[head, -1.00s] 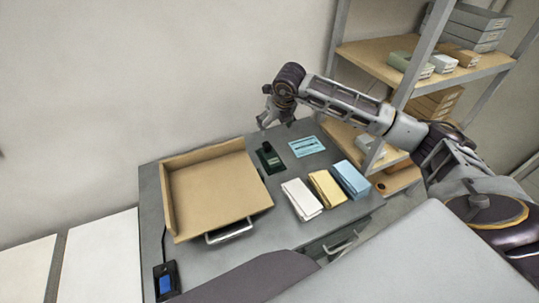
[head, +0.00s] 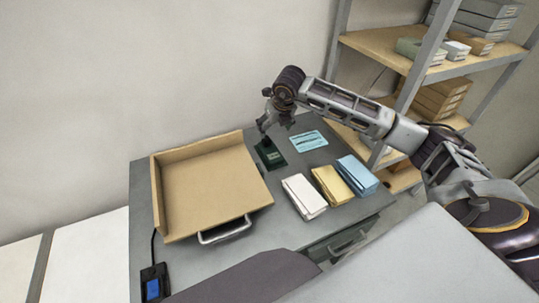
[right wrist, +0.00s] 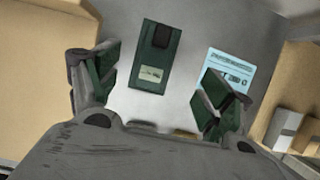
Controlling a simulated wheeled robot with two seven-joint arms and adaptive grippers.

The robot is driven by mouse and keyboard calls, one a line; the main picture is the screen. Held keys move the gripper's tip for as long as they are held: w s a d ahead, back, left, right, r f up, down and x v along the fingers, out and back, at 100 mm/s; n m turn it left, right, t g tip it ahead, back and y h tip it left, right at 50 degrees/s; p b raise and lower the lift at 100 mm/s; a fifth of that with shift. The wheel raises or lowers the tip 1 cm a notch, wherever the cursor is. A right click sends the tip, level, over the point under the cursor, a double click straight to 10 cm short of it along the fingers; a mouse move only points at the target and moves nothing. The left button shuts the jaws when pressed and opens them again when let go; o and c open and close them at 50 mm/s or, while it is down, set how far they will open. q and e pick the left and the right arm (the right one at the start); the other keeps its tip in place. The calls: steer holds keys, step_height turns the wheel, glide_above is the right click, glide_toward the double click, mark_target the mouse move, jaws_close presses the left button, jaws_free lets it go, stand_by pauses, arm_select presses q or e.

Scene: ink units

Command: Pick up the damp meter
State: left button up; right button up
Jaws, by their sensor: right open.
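The damp meter appears to be the dark green handheld device (head: 271,157) with a black upper part, lying on the grey desk beside the cardboard-coloured tray. In the right wrist view the meter (right wrist: 148,72) lies flat with a small pale label on its lower half. My right gripper (head: 272,122) is just above the meter in the head view and partly covers its far end. In the right wrist view my right gripper (right wrist: 163,88) is open and empty, with the meter showing between its green-padded fingers, nearer the left one. My left gripper is not in view.
The tan tray (head: 158,190) stands left of the meter. A light blue card (head: 308,142) lies to the right. White (head: 304,196), yellow (head: 331,184) and blue (head: 357,175) packs lie in front. A blue-screened device (head: 154,288) is front left; shelving (head: 400,50) stands right.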

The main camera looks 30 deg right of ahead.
steer(key=f, duration=0.1)
glide_above(269, 144)
steer(key=s, duration=0.2)
step_height(269, 144, down, 7)
steer(key=shift+s+a+r, duration=0.1)
steer(key=shift+w+f, duration=0.25)
steer(key=shift+f, duration=0.4)
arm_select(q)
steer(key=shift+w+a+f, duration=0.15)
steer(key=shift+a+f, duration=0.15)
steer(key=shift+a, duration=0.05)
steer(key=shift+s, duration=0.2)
